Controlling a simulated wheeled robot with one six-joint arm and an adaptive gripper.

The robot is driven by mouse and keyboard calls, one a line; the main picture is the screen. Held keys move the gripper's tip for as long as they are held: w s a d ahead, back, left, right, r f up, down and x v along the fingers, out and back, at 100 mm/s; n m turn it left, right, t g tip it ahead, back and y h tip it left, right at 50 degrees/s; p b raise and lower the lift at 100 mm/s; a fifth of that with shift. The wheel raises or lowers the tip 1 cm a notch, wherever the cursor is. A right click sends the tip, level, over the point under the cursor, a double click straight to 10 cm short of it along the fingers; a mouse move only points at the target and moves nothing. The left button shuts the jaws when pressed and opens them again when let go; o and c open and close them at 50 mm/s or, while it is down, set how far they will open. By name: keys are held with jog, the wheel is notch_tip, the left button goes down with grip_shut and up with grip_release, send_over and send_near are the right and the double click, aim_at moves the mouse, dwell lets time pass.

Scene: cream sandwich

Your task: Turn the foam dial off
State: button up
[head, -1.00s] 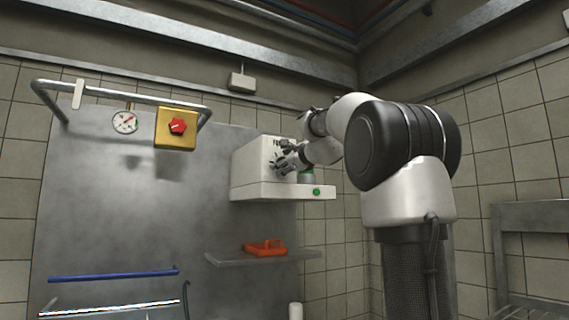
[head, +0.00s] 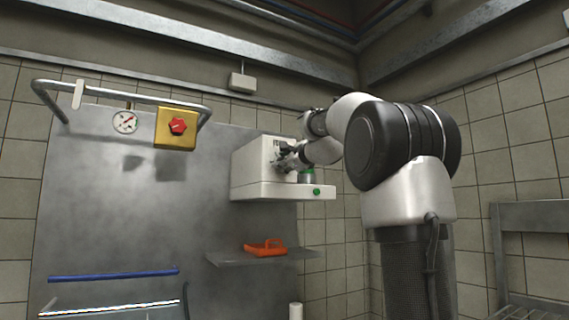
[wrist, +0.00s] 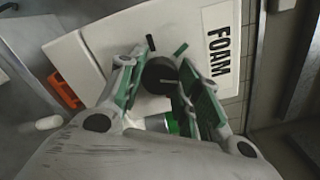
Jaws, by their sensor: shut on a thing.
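The foam dial (wrist: 160,76) is a dark round knob on the white machine's face, beside the black FOAM label (wrist: 219,50). A pale line shows on the knob. A black mark (wrist: 151,42) and a green mark (wrist: 181,48) sit near it on the panel. My gripper (wrist: 157,82) has its green-padded fingers on both sides of the knob and is shut on it. In the head view my gripper (head: 284,160) is at the front of the white machine (head: 252,172), and it hides the dial there.
A green button (head: 316,192) is on the machine's lower ledge, near a grey cylinder (head: 306,178). An orange object (head: 265,248) lies on a shelf (head: 225,260) below. A yellow box with a red knob (head: 177,127) and a gauge (head: 125,122) are at left.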

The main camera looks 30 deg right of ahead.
jog(key=n, duration=2.2)
jog(key=shift+f, duration=0.15)
jog(key=shift+n, duration=0.4)
jog(key=o, duration=1)
jog(key=shift+o, duration=0.2)
jog(key=s, duration=1.2)
